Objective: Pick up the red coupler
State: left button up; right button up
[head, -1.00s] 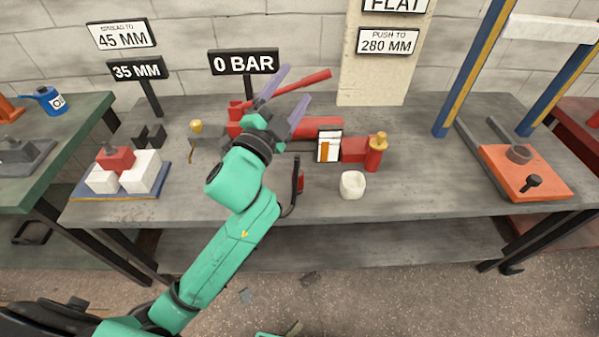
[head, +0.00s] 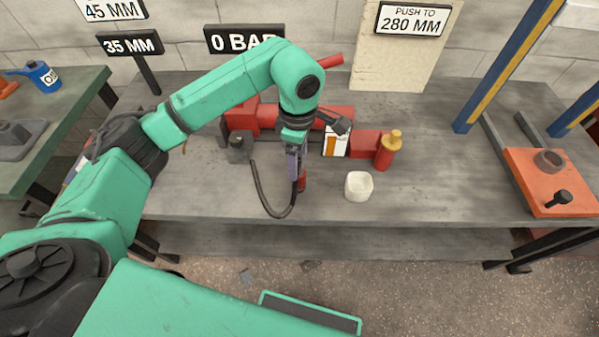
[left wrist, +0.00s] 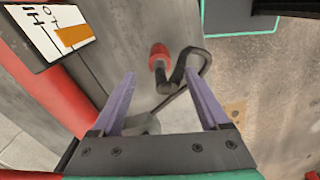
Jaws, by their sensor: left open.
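The red coupler (head: 302,181) is a small red piece at the end of a black hose (head: 258,190), low near the front of the bench. In the left wrist view the coupler (left wrist: 159,56) shows beyond the fingertips, roughly centred between them. My left gripper (head: 294,172) points down over the bench, right beside the coupler in the head view. Its purple fingers (left wrist: 158,82) are spread apart with nothing held between them. The fingers partly cover the coupler in the head view. My right gripper is not in view.
The red pump body (head: 335,112) lies behind the gripper, with a white and orange label plate (head: 336,142) and a yellow-capped red cylinder (head: 388,150). A white cup (head: 358,187) stands right of the coupler.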

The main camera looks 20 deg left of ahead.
aim_at(299, 172)
pick_arm(q)
notch_tip(299, 172, down, 7)
jog(key=shift+d+f+p, duration=0.1)
jog(key=shift+p, duration=0.7)
jog(key=shift+f, duration=0.4)
grip_shut()
